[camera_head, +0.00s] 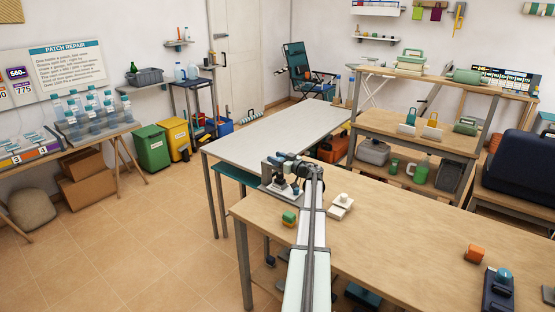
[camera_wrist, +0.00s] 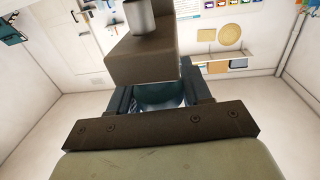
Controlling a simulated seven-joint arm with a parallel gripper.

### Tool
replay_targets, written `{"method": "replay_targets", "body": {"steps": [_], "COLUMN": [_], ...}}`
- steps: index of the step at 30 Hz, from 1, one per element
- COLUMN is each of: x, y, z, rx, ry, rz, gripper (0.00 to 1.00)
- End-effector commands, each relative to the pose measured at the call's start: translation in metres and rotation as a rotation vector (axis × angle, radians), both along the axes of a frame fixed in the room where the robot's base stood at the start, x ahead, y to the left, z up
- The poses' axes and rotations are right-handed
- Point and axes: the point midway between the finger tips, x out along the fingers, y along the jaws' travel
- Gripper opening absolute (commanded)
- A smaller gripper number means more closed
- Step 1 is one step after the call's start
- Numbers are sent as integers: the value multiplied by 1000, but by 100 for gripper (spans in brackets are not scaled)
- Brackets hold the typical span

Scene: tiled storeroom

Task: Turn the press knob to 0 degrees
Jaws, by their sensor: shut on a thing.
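The press (camera_head: 268,184) is a small grey machine on the near left part of the wooden table. My gripper (camera_head: 293,184) is over it at the end of my long pale arm and hides much of it. In the wrist view my gripper (camera_wrist: 160,98) has its two dark fingers on either side of a rounded dark teal part, which I take to be the press knob (camera_wrist: 160,93). It is shut on that part. A brown block with a grey cylinder blocks the upper view. The knob's pointer and any degree marks cannot be made out.
The table's middle right is clear.

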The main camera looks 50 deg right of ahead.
Motion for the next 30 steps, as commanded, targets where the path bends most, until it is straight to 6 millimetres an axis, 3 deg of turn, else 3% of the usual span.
{"method": "replay_targets", "body": {"steps": [9,22,23,30], "x": [0,0,0,0], "y": [2,3,3,3], "z": [-1,-1,-1,0], "rx": [0,0,0,0], "ry": [1,2,2,1], "rz": [98,109,109,108], "gripper": [18,18,50,69]}}
